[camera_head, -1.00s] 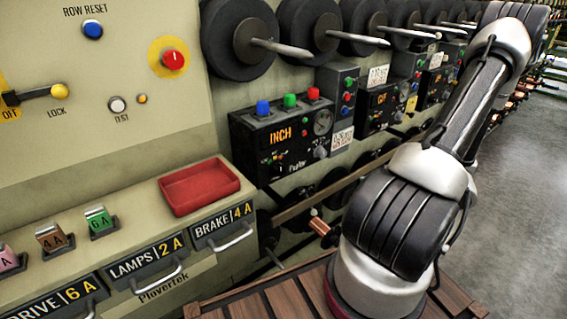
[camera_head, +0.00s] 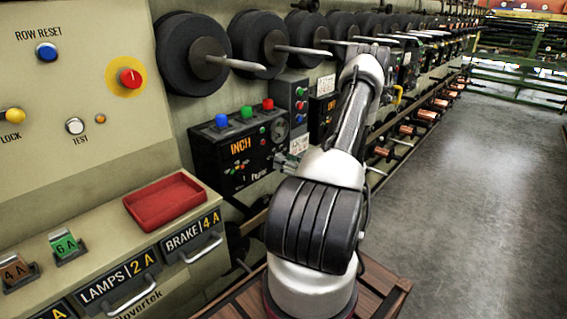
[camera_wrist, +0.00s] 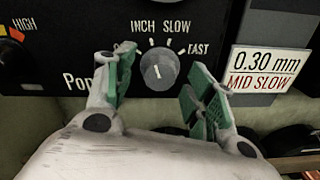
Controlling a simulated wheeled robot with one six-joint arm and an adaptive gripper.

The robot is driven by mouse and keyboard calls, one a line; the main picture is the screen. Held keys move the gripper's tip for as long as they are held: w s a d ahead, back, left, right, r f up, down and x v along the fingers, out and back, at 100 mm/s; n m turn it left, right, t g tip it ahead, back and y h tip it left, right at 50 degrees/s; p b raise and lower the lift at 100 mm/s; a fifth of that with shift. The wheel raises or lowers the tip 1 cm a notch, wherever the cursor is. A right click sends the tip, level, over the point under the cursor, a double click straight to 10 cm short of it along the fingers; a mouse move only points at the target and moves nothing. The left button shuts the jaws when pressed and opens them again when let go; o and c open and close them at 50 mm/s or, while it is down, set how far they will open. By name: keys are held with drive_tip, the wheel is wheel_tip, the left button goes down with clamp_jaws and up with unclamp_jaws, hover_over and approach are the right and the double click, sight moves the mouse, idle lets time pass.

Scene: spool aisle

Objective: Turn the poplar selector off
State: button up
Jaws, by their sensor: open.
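The Poplar selector is a grey round knob (camera_wrist: 160,68) on a dark panel, with INCH, SLOW and FAST printed around it. Its white mark points roughly upward; the exact position is hard to tell. My gripper (camera_wrist: 158,84) is open, with green-padded fingers on either side of the knob, apart from it as far as I can see. The left finger covers part of the panel lettering, leaving "Pop". My arm hides most of the gripper there.
A card (camera_wrist: 264,72) reading 0.30 mm MID SLOW is right of the knob. Black spools (camera_head: 190,55) project above the boxes. A red tray (camera_head: 165,200) sits on the cabinet ledge. The floor at right is clear.

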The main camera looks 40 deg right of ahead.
drive_tip(key=shift+w, duration=0.4)
drive_tip(key=c, duration=1.1)
drive_tip(key=shift+o, duration=0.2)
drive_tip(key=shift+n, duration=3.5)
drive_tip(key=o, duration=1.1)
drive_tip(key=shift+c, duration=0.2)
